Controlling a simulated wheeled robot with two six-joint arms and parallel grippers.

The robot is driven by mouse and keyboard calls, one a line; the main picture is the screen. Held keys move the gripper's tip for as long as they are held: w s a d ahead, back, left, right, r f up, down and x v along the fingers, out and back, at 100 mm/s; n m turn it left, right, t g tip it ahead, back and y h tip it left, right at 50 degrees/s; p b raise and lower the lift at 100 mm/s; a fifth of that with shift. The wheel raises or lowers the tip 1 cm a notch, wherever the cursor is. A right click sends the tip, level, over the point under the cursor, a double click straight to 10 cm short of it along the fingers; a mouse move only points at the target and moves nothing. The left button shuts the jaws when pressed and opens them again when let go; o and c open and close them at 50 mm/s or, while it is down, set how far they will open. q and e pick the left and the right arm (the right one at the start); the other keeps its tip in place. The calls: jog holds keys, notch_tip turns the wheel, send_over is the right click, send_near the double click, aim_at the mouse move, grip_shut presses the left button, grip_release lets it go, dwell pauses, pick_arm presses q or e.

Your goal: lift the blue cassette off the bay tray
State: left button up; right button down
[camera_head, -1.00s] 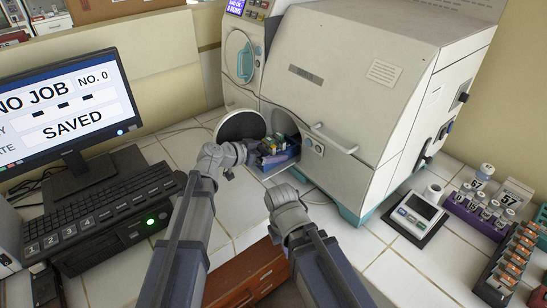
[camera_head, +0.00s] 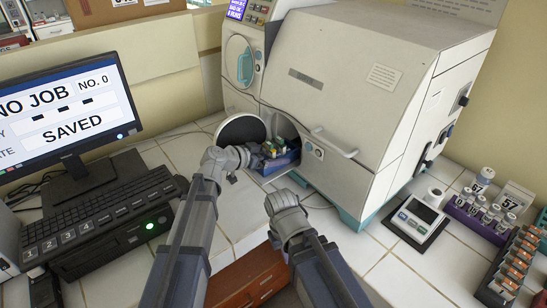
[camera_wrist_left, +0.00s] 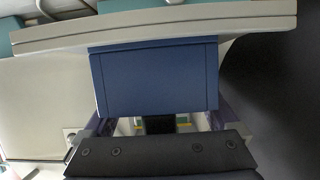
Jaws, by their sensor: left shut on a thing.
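The blue cassette (camera_head: 284,163) sits at the open round port low on the front of the white incubator. Its top carries small green and yellow items. In the left wrist view a flat blue face of the cassette (camera_wrist_left: 155,78) fills the middle, under the pale edge of the incubator. My left gripper (camera_head: 262,157) reaches in from the left and is shut on the cassette's near end. The bay tray is hidden, so I cannot tell whether the cassette touches it. My right gripper (camera_head: 286,204) is in front of the port, apart from the cassette; its jaws are hidden.
The incubator (camera_head: 345,80) stands close behind and right of the cassette, with a round open door (camera_head: 240,132) to the left. A monitor (camera_head: 70,105) and keyboard (camera_head: 95,212) stand left. A small meter (camera_head: 417,217) and vial racks (camera_head: 480,215) stand right.

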pick_arm(q)
jog(key=shift+s+a+r+p, duration=0.1)
jog(key=shift+a+r+p, duration=0.05)
jog(key=shift+r+p, duration=0.4)
notch_tip(320, 180, up, 6)
jog(key=p, duration=0.6)
jog(key=s+a, duration=1.1)
jog(key=a, duration=0.5)
jog(key=shift+s, duration=0.25)
